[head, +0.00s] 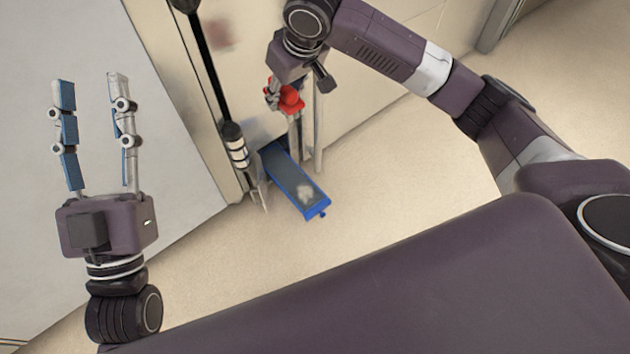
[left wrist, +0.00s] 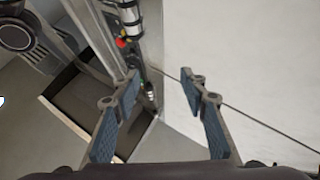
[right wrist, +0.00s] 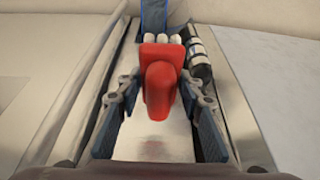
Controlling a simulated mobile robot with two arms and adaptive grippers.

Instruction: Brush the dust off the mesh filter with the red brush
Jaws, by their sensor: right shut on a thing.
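The mesh filter (head: 290,180) is a dark panel in a blue frame, low down beside the pale oven front in the head view. A pale dust patch (head: 306,193) lies near its lower end. My right gripper (head: 297,106) is shut on the red brush (head: 289,98), above the filter's upper end. The right wrist view shows the brush (right wrist: 162,85) between the fingers, with pale bristles (right wrist: 163,39) pointing away. Part of a blue strip, likely the filter, shows beyond them. I cannot tell if the bristles touch it. My left gripper (head: 90,86) is open and empty.
A black and silver post (head: 234,142) stands just left of the filter. Pale panels (head: 130,150) rise at the left, near my left gripper. The beige floor (head: 400,150) right of the filter is clear.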

